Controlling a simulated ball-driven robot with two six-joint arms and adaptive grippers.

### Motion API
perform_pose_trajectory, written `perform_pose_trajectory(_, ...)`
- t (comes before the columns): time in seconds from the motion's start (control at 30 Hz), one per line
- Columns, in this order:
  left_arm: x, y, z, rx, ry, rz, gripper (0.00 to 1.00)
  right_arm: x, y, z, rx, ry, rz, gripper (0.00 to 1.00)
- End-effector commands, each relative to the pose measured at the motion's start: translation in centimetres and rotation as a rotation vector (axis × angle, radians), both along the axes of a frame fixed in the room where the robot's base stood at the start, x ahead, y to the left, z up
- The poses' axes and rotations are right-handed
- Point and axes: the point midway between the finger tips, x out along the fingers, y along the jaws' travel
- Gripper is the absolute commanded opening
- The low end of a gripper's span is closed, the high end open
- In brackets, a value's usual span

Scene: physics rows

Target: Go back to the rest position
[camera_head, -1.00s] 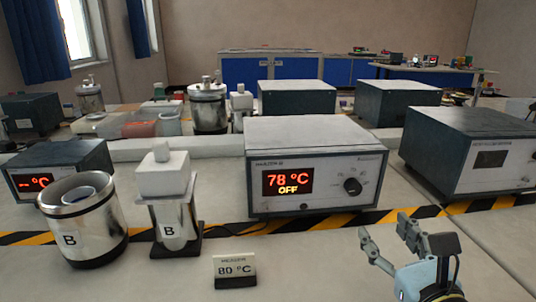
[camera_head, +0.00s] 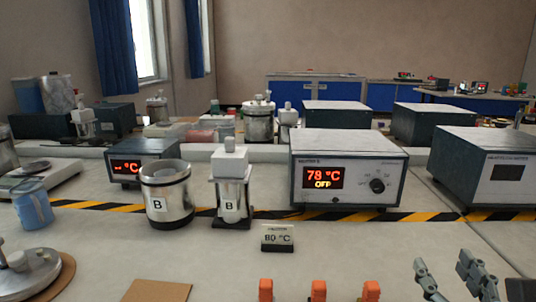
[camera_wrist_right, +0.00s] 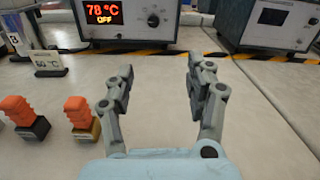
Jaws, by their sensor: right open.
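My right gripper (camera_head: 442,272) is at the lower right of the head view, with its two grey fingers apart and nothing between them. It also shows in the right wrist view (camera_wrist_right: 160,85), open and empty above the bare bench. The heater box (camera_head: 347,170) stands beyond it, with a red display reading 78 °C and OFF; its front also shows in the right wrist view (camera_wrist_right: 128,22). My left gripper is not in view.
Several orange-topped pieces (camera_head: 318,290) are at the front edge. A blue jug (camera_head: 32,205) is at left.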

Motion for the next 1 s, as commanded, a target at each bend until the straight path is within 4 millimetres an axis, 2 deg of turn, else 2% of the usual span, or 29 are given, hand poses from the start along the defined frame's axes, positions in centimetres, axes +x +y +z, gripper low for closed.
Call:
perform_pose_trajectory(0.37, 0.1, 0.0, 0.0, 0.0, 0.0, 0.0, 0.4, -1.4, -4.1, 3.7, 0.399, -0.166, -0.158, 0.55)
perform_pose_trajectory(0.5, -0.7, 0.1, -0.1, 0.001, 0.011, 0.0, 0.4, -2.7, -6.9, 4.8, 0.658, -0.259, -0.264, 0.55)
perform_pose_trajectory(0.63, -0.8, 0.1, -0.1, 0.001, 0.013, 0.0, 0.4, -4.6, -9.8, 5.0, 0.965, -0.357, -0.398, 0.55)
perform_pose_trajectory(0.73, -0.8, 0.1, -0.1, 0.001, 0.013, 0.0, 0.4, -6.8, -12.0, 3.8, 1.286, -0.436, -0.55, 0.55)
perform_pose_trajectory(0.8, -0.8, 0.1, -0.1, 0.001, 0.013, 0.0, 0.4, -8.7, -12.8, 1.9, 1.547, -0.479, -0.694, 0.55)
perform_pose_trajectory(0.87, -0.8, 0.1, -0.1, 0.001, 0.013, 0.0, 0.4, -10.3, -12.6, 0.1, 1.75, -0.497, -0.824, 0.55)
perform_pose_trajectory(1.0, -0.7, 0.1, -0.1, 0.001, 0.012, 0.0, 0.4, -13.2, -10.3, -3.2, 2.077, -0.48, -1.095, 0.55)
